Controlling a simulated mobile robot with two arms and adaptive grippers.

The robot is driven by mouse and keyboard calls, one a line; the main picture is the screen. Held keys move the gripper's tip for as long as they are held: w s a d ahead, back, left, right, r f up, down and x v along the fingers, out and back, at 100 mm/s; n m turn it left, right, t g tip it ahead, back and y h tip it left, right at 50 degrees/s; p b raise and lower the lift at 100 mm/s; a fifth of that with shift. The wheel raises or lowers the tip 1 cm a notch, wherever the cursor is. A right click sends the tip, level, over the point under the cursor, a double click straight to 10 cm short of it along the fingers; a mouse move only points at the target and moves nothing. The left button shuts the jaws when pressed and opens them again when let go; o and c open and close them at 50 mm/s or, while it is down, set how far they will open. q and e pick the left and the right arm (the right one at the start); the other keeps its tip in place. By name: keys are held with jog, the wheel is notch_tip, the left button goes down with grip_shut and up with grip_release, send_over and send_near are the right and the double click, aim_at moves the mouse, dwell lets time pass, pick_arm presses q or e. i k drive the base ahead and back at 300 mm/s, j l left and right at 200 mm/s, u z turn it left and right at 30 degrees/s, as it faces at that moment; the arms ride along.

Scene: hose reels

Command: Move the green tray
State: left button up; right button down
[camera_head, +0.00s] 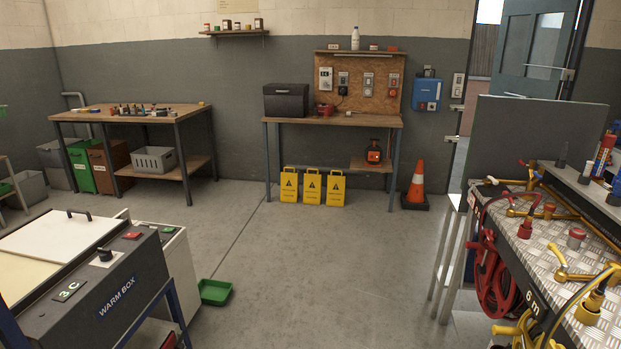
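The green tray (215,291) is a small, shallow, open tray. It lies on the concrete floor just right of the warm box unit, near the lower middle of the view. It looks empty. Neither of my grippers shows in the head view.
The warm box (112,295) fills the lower left, close to the tray. A hose bench (535,260) with taps and a red hose stands at the right. Yellow signs (311,188) and an orange cone (417,182) stand by the back workbench (340,119). The middle floor is clear.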

aim_at(215, 292)
jog(key=i+u, duration=0.1)
jog(key=i, duration=0.65)
jog(key=i+l+u, duration=0.1)
jog(key=i, duration=0.65)
jog(key=i+l+u, duration=0.1)
jog(key=i+l, duration=0.15)
jog(key=i, duration=0.5)
